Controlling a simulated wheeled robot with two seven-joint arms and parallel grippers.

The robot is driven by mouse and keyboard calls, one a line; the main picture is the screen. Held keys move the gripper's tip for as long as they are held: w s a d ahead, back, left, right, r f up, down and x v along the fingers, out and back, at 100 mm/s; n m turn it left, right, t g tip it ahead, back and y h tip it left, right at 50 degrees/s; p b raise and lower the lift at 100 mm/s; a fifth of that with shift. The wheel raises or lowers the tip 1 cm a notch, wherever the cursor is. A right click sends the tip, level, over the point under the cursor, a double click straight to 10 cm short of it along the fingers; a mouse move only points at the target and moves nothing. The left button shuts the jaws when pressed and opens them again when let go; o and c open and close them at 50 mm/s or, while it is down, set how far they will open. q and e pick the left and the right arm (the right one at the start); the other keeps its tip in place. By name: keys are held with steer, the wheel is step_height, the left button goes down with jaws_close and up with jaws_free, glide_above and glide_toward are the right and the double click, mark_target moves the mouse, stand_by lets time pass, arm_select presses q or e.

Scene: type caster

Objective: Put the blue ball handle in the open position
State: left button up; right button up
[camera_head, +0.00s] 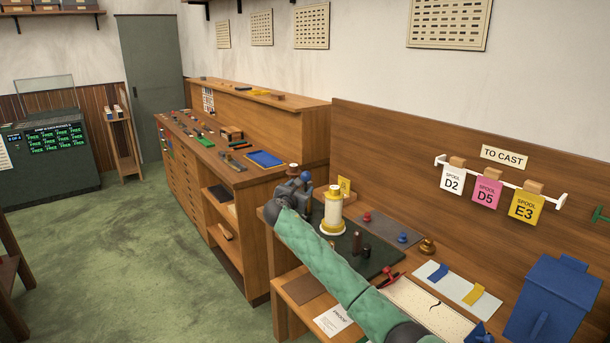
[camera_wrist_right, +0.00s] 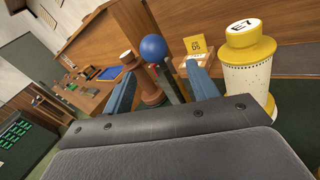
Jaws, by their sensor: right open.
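The blue ball handle (camera_head: 306,177) is at the back left end of the low bench, just beyond my right gripper (camera_head: 291,192). In the right wrist view the blue ball (camera_wrist_right: 153,48) shows above and between the two blue-grey fingers of the gripper (camera_wrist_right: 161,78). The fingers are spread apart and hold nothing that I can see. A brown, column-like part (camera_wrist_right: 150,92) stands below the ball, and thin dark rods show beside it between the fingers. The handle's lever is mostly hidden, so I cannot tell its position. My left gripper is not in view.
A yellow and white spool (camera_head: 332,213), marked E7 in the wrist view (camera_wrist_right: 250,75), stands close right of the gripper. A yellow card (camera_wrist_right: 198,46) is behind. Red (camera_head: 367,217) and blue knobs (camera_head: 402,237) sit on the dark plate. A long wooden counter (camera_head: 285,168) stands at left.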

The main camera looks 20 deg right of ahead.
mark_target(308, 175)
steer(key=shift+w+d+r, duration=0.15)
steer(key=shift+w+r, duration=0.25)
steer(key=shift+r, duration=0.15)
steer(key=shift+w+d+r+n, duration=0.3)
steer(key=shift+w, duration=0.05)
arm_select(q)
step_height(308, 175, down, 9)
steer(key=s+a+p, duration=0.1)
steer(key=p, duration=0.1)
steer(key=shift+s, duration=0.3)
arm_select(e)
steer(key=x, duration=0.7)
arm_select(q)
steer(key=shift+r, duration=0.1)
arm_select(e)
jaws_close()
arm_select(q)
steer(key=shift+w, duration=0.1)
arm_select(e)
steer(key=shift+d+f, duration=0.1)
